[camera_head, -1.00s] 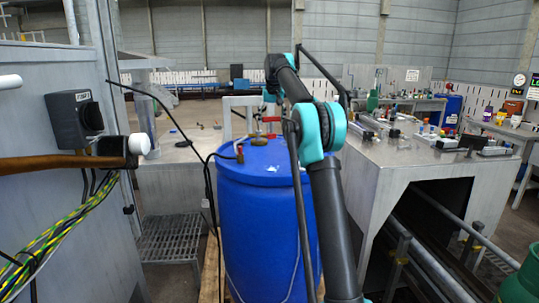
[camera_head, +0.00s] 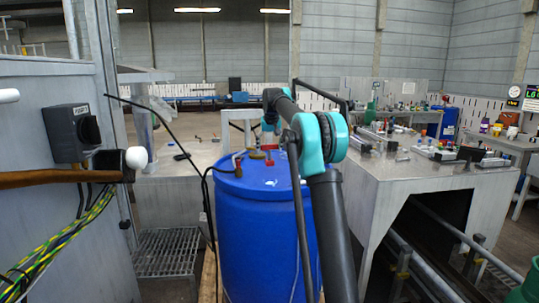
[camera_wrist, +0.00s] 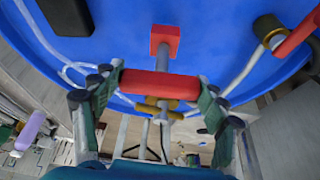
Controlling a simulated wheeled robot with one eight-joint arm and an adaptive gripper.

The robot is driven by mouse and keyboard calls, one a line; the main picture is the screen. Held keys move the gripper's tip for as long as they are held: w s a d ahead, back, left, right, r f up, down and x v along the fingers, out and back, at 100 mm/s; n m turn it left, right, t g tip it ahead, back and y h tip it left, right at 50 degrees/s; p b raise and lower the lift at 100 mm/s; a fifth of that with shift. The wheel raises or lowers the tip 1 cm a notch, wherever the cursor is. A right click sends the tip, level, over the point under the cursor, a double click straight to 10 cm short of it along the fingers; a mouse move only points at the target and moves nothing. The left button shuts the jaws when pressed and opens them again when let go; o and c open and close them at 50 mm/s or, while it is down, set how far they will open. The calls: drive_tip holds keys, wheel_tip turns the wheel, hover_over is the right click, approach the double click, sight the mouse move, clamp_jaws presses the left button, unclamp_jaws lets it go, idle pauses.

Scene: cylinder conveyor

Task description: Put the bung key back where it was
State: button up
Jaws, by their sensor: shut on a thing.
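My gripper (camera_wrist: 160,98) is shut on the bung key's red crossbar (camera_wrist: 158,84), with a green pad at each end of the bar. In the wrist view a grey shaft runs from the bar to a red block (camera_wrist: 165,40) against the blue drum top. I cannot tell whether this block touches the drum. In the head view my gripper (camera_head: 270,128) is above the blue drum (camera_head: 250,235), and red parts show below it. Brass-coloured fittings (camera_wrist: 160,106) show behind the bar in the wrist view. The key's resting place cannot be made out.
A hose fitting (camera_head: 238,167) with a black hose stands on the drum's left side. A metal bench (camera_head: 395,180) with small items is at the right.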

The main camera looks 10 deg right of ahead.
sight(270, 150)
drive_tip(key=shift+f, duration=1.4)
drive_tip(key=shift+f, duration=0.1)
drive_tip(key=o, duration=1.8)
drive_tip(key=shift+o, duration=0.2)
drive_tip(key=v, duration=1.7)
drive_tip(key=s+d+f, duration=0.1)
drive_tip(key=s+f, duration=0.5)
drive_tip(key=s, duration=0.1)
drive_tip(key=s+d+f, duration=0.1)
drive_tip(key=s+f, duration=1.3)
drive_tip(key=shift+d+f, duration=0.25)
drive_tip(key=shift+d, duration=0.15)
drive_tip(key=s+f, duration=1)
drive_tip(key=s, duration=0.4)
drive_tip(key=s+d+f, duration=0.1)
drive_tip(key=s+f, duration=1)
drive_tip(key=s, duration=0.3)
drive_tip(key=shift+s+d+f, duration=0.15)
drive_tip(key=shift+f, duration=0.15)
